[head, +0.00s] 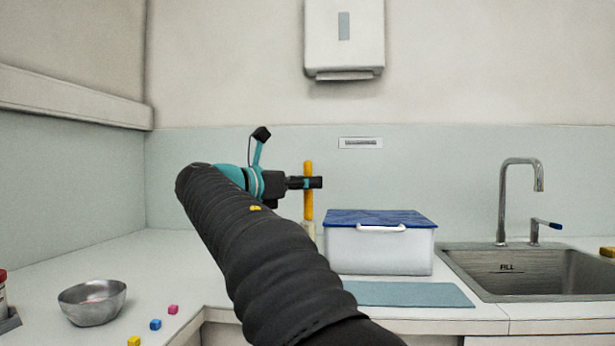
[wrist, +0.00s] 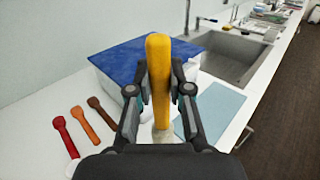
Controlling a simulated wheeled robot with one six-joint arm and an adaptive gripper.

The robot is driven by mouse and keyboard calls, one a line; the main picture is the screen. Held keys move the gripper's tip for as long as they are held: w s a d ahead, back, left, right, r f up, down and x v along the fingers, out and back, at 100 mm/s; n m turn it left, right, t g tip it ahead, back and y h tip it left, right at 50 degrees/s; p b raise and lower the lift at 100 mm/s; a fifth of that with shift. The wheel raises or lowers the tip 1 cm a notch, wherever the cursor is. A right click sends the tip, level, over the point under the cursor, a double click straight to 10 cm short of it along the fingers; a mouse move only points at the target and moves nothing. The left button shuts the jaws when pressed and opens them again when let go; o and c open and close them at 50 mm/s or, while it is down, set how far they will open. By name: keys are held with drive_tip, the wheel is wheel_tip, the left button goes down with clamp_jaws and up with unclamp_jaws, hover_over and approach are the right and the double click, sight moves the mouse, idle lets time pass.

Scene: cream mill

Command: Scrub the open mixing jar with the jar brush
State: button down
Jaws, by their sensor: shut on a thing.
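My gripper (head: 314,183) is shut on the yellow handle of the jar brush (head: 308,206). The brush is upright above the counter, left of the lidded box. In the wrist view the yellow handle (wrist: 159,62) stands between the two fingers of my gripper (wrist: 160,92). A pale part (head: 308,230) shows at the handle's lower end, partly behind my arm; I cannot tell whether it is bristles or a jar. The open mixing jar cannot be made out for certain in either view.
A white box with a blue lid (head: 380,244) stands close right of the brush. A blue-grey mat (head: 412,294) lies before it, with a sink (head: 540,272) to the right. A metal bowl (head: 92,302) and small cubes are at left. Three spoon-like tools (wrist: 66,136) lie by the box.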

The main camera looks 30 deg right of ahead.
sight(303, 226)
drive_tip(key=shift+f+b, duration=2.45)
drive_tip(key=shift+f, duration=2)
